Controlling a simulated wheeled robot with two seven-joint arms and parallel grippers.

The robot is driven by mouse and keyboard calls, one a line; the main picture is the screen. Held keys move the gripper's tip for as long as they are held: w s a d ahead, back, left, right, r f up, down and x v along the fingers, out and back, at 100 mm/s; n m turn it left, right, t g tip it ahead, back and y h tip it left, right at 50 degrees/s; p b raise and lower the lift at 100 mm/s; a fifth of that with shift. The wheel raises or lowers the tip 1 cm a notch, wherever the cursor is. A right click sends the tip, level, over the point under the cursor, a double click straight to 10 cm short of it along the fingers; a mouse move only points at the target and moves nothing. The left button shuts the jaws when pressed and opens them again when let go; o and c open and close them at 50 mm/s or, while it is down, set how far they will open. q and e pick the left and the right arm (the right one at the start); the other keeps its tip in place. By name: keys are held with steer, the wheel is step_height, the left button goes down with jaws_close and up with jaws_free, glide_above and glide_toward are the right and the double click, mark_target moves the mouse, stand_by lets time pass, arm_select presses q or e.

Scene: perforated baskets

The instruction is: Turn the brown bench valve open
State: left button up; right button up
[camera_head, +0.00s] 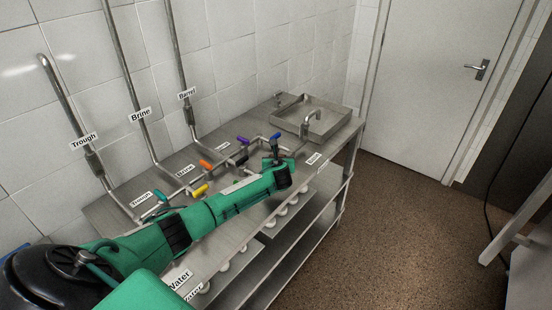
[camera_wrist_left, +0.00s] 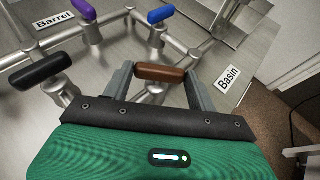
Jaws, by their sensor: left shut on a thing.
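The brown valve handle (camera_wrist_left: 158,73) lies crosswise in the left wrist view, on a steel pipe fitting. My left gripper (camera_wrist_left: 160,84) has one finger at each end of it and is shut on it. In the head view my left gripper (camera_head: 277,160) is over the bench pipework, at the end of my green arm. It hides the brown handle there. My right gripper is not in view.
Blue (camera_wrist_left: 161,14), purple (camera_wrist_left: 82,8) and black (camera_wrist_left: 42,70) handles stand close by on the pipes. Orange (camera_head: 206,164) and yellow (camera_head: 200,190) handles are further left on the bench. A steel basin (camera_head: 338,124) is at its far end. The floor right of the bench (camera_head: 400,240) is clear.

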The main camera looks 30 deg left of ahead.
arm_select(q)
steer(key=n+g, duration=0.1)
steer(key=n+y, duration=0.1)
steer(key=n+g+y, duration=0.1)
steer(key=shift+w+d+g, duration=0.25)
steer(key=shift+d+g, duration=0.05)
steer(key=shift+d, duration=0.05)
steer(key=shift+w+d+f+n+g+y+b, duration=0.1)
steer(key=shift+w+f+n+g+y+b, duration=0.05)
steer(key=shift+n+g+y+b, duration=0.6)
steer(key=n+g+y+b, duration=0.1)
steer(key=n+g+b, duration=0.1)
steer(key=n+g+y+b, duration=0.1)
steer(key=n+g+b, duration=0.1)
steer(key=shift+w+d+f, duration=0.1)
steer(key=shift+w, duration=0.25)
steer(key=shift+n+g+b, duration=0.55)
steer(key=shift+g+b, duration=0.2)
steer(key=shift+b, duration=0.35)
steer(key=shift+w+r+n+g+b, duration=0.1)
steer(key=shift+r+n+g+b, duration=0.1)
steer(key=shift+n+g+b, duration=0.15)
steer(key=o, duration=1)
